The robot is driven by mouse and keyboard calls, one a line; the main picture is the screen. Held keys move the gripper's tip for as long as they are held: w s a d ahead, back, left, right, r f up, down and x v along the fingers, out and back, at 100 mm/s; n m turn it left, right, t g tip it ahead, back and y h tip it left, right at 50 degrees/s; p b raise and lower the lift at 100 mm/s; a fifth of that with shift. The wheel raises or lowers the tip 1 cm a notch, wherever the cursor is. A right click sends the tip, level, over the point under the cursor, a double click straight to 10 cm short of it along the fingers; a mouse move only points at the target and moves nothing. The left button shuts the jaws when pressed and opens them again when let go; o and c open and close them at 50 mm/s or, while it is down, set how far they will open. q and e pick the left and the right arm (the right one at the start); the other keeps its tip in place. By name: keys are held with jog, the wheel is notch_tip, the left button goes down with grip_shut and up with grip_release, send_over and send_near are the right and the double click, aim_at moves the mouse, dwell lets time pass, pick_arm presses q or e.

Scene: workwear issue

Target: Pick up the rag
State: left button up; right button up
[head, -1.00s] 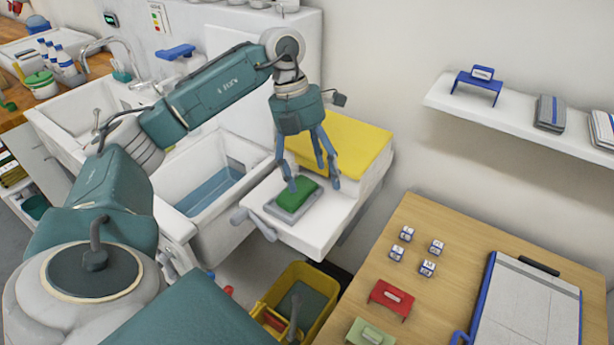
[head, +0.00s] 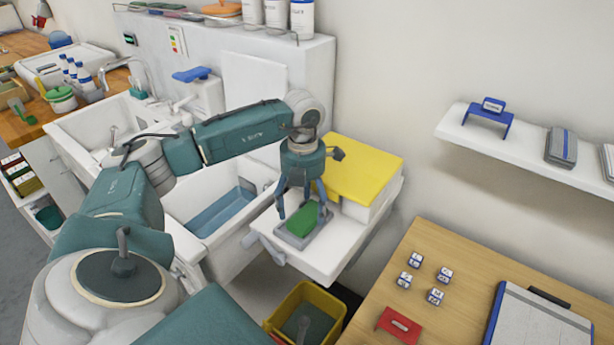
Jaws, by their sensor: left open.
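A small green block-like piece (head: 299,223), which I take to be the rag, lies on a flat grey tray (head: 291,241) on the white ledge beside the sink. My left gripper (head: 301,214) points down over it. Its fingers are spread, one to the left of the green piece and one to the right, with the tips close to tray height. I cannot tell whether they touch it. My right gripper is not in view.
A yellow-topped white box (head: 362,168) stands close behind the gripper. The sink basin with blue inside (head: 221,212) is to the left. A yellow bucket (head: 334,308) is below the ledge. A wooden table (head: 470,272) with small blocks is at right.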

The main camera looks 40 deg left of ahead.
pick_arm(q)
jog(key=shift+f, duration=0.6)
jog(key=c, duration=1.1)
jog(key=shift+o, duration=0.2)
jog(key=shift+r, duration=0.1)
